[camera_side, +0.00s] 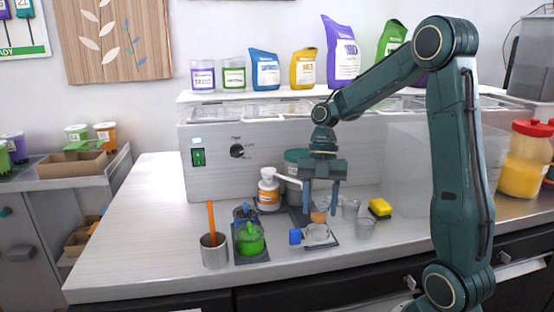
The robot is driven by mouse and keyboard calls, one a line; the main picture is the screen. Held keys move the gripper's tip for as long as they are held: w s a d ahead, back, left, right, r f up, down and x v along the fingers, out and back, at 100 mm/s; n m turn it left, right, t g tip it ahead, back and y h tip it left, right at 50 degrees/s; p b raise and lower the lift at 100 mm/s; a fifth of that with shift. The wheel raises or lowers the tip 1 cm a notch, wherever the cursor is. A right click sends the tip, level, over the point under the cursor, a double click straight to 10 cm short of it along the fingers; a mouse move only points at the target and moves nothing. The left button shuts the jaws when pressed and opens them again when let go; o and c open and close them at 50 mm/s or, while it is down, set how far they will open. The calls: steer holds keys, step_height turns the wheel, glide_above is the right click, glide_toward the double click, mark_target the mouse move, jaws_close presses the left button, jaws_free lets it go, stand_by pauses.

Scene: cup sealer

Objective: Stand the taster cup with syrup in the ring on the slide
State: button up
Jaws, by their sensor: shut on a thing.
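My gripper (320,205) points straight down over the front part of the counter. It is shut on a small clear taster cup (319,217) with orange syrup in it, and the cup looks upright between the fingers. Just below the cup is the slide, a dark flat plate with a pale ring (317,232) and a blue knob (295,237) at its left. The cup appears above the ring or at its back edge; I cannot tell whether they touch.
Left are a white pump bottle (268,190), a tray with a green-topped item (250,240), and a metal cup (214,250) holding an orange stick. The counter's far left is clear.

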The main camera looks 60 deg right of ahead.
mark_target(319, 217)
steer(key=shift+f, duration=2)
steer(key=o, duration=1)
steer(key=shift+f, duration=0.1)
steer(key=shift+c, duration=0.2)
steer(key=v, duration=1.2)
